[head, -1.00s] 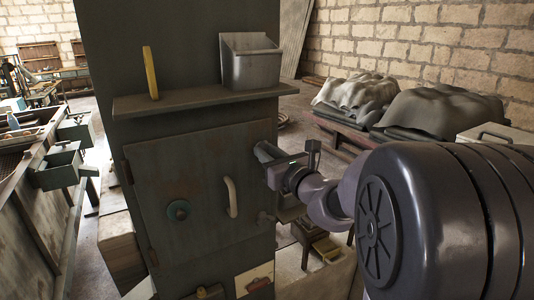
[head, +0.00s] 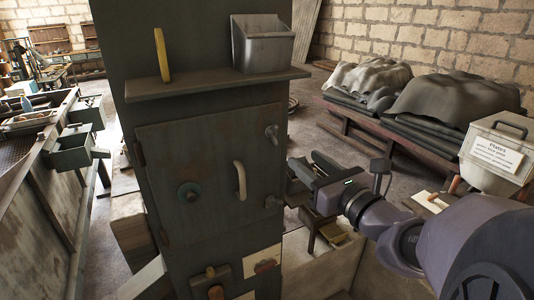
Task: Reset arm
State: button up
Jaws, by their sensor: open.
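My gripper (head: 306,172) is at the end of my arm, right of the dark metal cabinet (head: 210,180). Its fingers point up and left, toward the cabinet's right edge, and are open. I see nothing between them. The arm comes in from the lower right and covers part of the floor and low furniture behind it. The gripper is not on the handle.
A shelf (head: 215,86) juts from the cabinet, with a yellow bar (head: 161,56) and a metal bin (head: 262,44) on it. Draped piles (head: 455,90) lie on a low bench behind. A bench with drawers is at the left.

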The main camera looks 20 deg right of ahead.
jog(key=s, duration=0.3)
jog(key=shift+s+b, duration=0.2)
jog(key=shift+b, duration=0.1)
jog(key=s+a+f+n+g+y+b, duration=0.1)
jog(key=a+f+n+g+y+b, duration=0.25)
jog(key=a+f+n, duration=0.45)
jog(key=s+a+f+n+g+y+b, duration=0.25)
jog(key=a+f+n+g, duration=0.35)
jog(key=a, duration=0.4)
jog(key=s+a+f+n+g+h+b, duration=0.2)
jog(key=s+f+n+h+b, duration=0.2)
jog(key=s+f+n, duration=0.5)
jog(key=shift+s+a+f+n+g+h+b, duration=0.3)
jog(key=shift+s+n+b, duration=0.4)
jog(key=shift+n, duration=3.3)
